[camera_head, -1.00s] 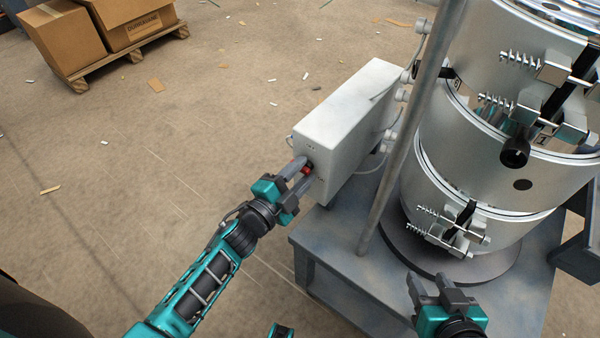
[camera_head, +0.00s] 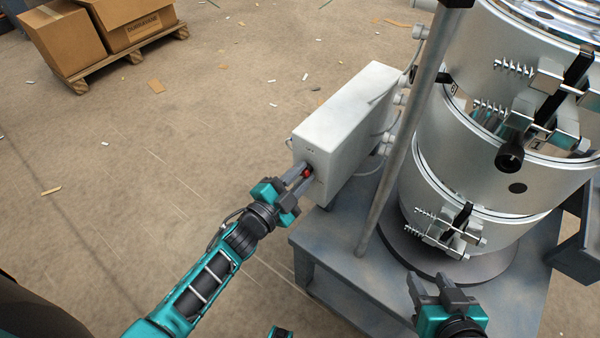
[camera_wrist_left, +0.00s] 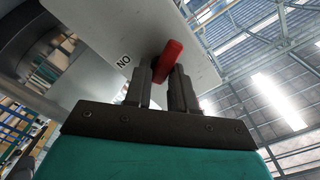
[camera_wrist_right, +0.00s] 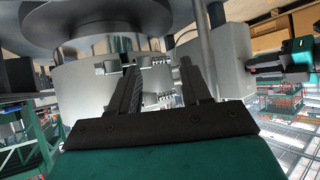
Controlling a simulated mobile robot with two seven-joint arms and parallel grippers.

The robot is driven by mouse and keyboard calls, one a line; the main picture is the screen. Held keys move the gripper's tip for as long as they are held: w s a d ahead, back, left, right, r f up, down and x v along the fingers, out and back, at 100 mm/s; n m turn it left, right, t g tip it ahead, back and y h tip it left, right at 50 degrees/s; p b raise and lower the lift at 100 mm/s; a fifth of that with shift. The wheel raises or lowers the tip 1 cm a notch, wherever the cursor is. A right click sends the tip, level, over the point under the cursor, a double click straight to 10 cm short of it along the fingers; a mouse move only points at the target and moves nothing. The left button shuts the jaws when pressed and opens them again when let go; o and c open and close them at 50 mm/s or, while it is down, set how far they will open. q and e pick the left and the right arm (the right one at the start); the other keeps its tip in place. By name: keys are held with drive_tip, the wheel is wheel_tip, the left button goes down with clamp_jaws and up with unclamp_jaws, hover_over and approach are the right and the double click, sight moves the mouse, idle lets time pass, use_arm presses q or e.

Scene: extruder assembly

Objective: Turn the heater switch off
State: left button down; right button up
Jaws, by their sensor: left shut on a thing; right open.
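The heater switch is a red lever (camera_head: 307,172) on the end face of a light grey control box (camera_head: 345,115). My left gripper (camera_head: 302,176) is at that face, with its fingers shut on the red lever. In the left wrist view the lever (camera_wrist_left: 168,60) stands tilted between the fingertips (camera_wrist_left: 167,78), its upper end sticking out past them. A label reading like "NO" or an upside-down "ON" (camera_wrist_left: 124,61) is on the panel left of the lever. My right gripper (camera_head: 436,285) is open and empty near the machine's base, and it also shows in the right wrist view (camera_wrist_right: 160,75).
A large metal barrel (camera_head: 480,150) with spring clamps stands right of the box on a grey stand (camera_head: 340,270). An upright post (camera_head: 400,140) is between them. Cardboard boxes (camera_head: 130,18) lie on a pallet at upper left. The floor left of the box is open.

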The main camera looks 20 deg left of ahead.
use_arm(q)
drive_tip(key=shift+a+n+p, duration=0.15)
drive_tip(key=shift+n+p, duration=0.3)
drive_tip(key=shift+n, duration=0.45)
drive_tip(key=n+p, duration=0.2)
drive_tip(key=n, duration=0.2)
drive_tip(key=shift+n, duration=0.3)
drive_tip(key=n+p, duration=0.1)
drive_tip(key=n, duration=0.7)
drive_tip(key=shift+f+n, duration=0.15)
drive_tip(key=shift+n, duration=0.15)
drive_tip(key=shift+s+n, duration=0.1)
drive_tip(key=shift+n, duration=0.2)
use_arm(e)
drive_tip(key=shift+s+d+r, duration=0.25)
drive_tip(key=shift+d+r, duration=0.2)
drive_tip(key=shift+d, duration=0.05)
drive_tip(key=shift+s+d+r, duration=0.25)
drive_tip(key=shift+d+r, duration=0.2)
